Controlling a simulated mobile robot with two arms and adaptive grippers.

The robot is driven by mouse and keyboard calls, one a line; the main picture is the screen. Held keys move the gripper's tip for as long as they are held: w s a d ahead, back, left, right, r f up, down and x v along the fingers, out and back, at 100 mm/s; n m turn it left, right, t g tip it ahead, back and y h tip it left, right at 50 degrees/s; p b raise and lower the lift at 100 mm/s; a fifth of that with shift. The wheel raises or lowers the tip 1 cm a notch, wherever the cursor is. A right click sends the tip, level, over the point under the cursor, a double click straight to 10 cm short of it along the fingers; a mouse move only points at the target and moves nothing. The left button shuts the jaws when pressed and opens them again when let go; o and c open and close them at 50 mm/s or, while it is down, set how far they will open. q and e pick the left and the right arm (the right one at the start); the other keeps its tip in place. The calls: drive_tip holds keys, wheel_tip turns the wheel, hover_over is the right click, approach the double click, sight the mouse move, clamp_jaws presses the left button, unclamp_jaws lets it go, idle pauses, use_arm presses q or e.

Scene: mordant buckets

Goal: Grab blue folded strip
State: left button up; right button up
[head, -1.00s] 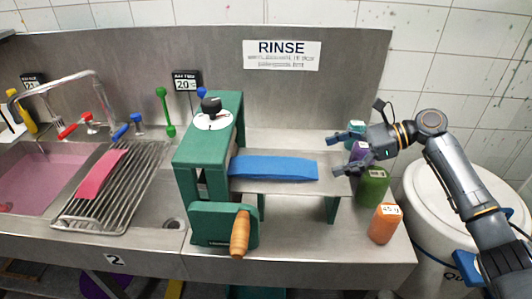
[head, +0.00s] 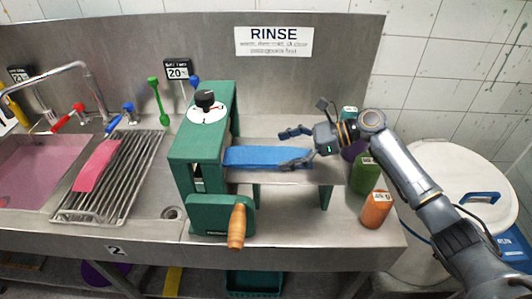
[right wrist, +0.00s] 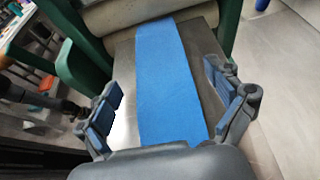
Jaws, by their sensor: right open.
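The blue folded strip (head: 262,157) lies flat on the metal outfeed plate of the green hand-cranked wringer (head: 205,140). My right gripper (head: 290,148) is open at the strip's right end, with one finger on the far side and one on the near side. In the right wrist view the strip (right wrist: 167,80) runs from the roller (right wrist: 125,12) down between the open fingers (right wrist: 168,108), with a gap on both sides. The strip's near end is hidden by the gripper's body. My left gripper is not in view.
A pink strip (head: 97,166) lies on a wire rack (head: 128,178) beside the left sink. Orange (head: 376,209) and green (head: 364,176) bottles stand right of the plate, under my right arm. A wooden crank handle (head: 237,226) sticks out in front of the wringer.

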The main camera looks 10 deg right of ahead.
sight(266, 157)
drive_tip(key=x, duration=0.3)
drive_tip(key=shift+d, duration=0.15)
drive_tip(key=c, duration=1.2)
drive_tip(key=shift+r+p, duration=0.1)
drive_tip(key=shift+p, duration=0.2)
drive_tip(key=shift+c, duration=0.2)
